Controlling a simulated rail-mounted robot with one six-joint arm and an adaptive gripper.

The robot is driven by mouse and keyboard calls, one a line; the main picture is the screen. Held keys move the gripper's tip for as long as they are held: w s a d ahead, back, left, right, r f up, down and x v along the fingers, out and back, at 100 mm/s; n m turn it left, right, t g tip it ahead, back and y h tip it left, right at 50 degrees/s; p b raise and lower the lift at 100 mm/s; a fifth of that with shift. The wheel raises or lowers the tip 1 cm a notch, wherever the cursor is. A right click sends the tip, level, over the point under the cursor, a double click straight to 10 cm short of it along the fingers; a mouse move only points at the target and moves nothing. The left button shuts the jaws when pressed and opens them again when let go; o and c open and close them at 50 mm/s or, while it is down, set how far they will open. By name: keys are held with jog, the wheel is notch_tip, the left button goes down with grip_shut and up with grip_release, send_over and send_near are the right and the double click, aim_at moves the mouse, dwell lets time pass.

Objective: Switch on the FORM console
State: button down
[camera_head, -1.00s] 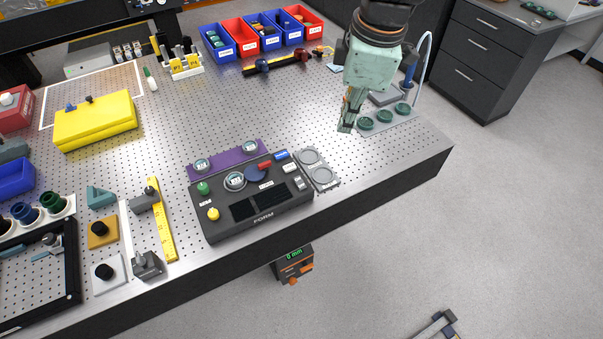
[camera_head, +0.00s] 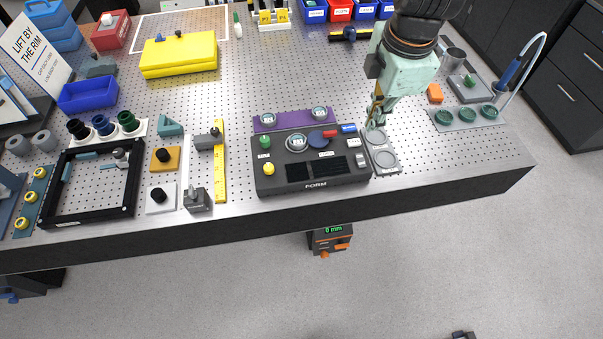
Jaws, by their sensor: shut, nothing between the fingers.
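The FORM console (camera_head: 275,181) is a dark box with its name on the front face, near the table's front edge in the middle of the view. Its top carries a green knob (camera_head: 265,141), a yellow knob (camera_head: 268,169), a round gauge-like dial (camera_head: 297,142), a blue disc, red and blue pieces, dark panels and white switches (camera_head: 360,160) at the right side. The switch labels are too small to read. My gripper (camera_head: 375,122) is shut and empty, pointing down just right of and behind the console, by the grey two-ring plate. Contact cannot be told.
The grey two-ring plate (camera_head: 384,159) adjoins the console's right side. A purple plate (camera_head: 283,120) with two round pieces lies behind it. A plate with green cups (camera_head: 470,124) and a bent tube are at the right.

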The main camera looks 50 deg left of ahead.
aim_at(358, 156)
jog(key=shift+s+a+f, duration=0.1)
jog(key=shift+s+f, duration=0.05)
dwell(0.3)
jog(key=shift+w+a+f, duration=0.2)
jog(key=shift+a+f, duration=0.05)
jog(key=shift+f, duration=2)
jog(key=shift+w+a+f, duration=0.2)
jog(key=shift+a+f, duration=0.05)
jog(key=shift+f, duration=2)
jog(key=shift+w+a+f, duration=0.2)
jog(key=shift+a+f, duration=0.05)
jog(key=shift+f, duration=2)
jog(key=shift+s+a+f+p, duration=0.1)
jog(key=shift+a+p, duration=0.05)
jog(key=shift+p, duration=0.4)
